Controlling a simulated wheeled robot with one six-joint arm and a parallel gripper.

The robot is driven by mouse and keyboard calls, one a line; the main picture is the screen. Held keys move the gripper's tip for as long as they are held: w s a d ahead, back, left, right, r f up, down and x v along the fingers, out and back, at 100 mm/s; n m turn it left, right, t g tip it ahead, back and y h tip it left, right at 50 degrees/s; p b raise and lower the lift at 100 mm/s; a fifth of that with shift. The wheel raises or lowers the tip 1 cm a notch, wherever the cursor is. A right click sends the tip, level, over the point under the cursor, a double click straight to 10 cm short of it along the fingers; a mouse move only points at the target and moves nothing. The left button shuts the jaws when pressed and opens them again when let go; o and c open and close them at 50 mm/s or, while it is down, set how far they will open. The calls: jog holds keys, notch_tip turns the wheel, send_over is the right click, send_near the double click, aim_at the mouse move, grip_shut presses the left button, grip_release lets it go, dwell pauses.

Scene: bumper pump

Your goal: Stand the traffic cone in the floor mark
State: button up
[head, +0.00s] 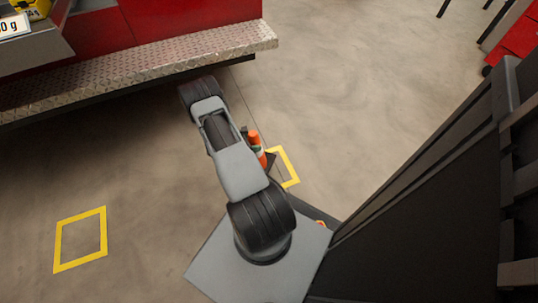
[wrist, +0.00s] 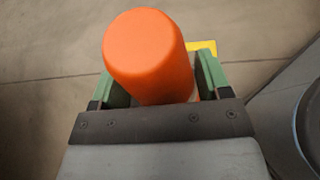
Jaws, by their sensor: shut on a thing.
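The traffic cone (wrist: 148,52) is orange and fills the upper middle of the wrist view, seen from above its top. My gripper (wrist: 155,92) is shut on it, with a green finger on each side. In the head view the cone (head: 254,138) shows partly behind my arm, with an orange and white body and a dark base. It is at the left side of a yellow square floor mark (head: 289,168), which my arm and the cone partly hide. I cannot tell whether the base touches the floor. A bit of yellow mark (wrist: 204,47) shows behind the cone in the wrist view.
A second yellow square mark (head: 57,247) lies empty on the floor at the left. A red body with a metal tread-plate step (head: 150,67) stands at the upper left. A red object (head: 518,38) is at the upper right. Open concrete floor lies between.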

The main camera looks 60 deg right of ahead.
jog(key=s+d+f+b, duration=0.1)
jog(key=f, duration=0.2)
jog(key=s+d+f+b, duration=0.2)
jog(key=f, duration=0.1)
jog(key=s+d+f+b, duration=0.2)
jog(key=f, duration=0.2)
jog(key=shift+d, duration=0.1)
dwell(0.3)
jog(key=o, duration=1.7)
jog(key=shift+f, duration=0.1)
jog(key=shift+o, duration=0.2)
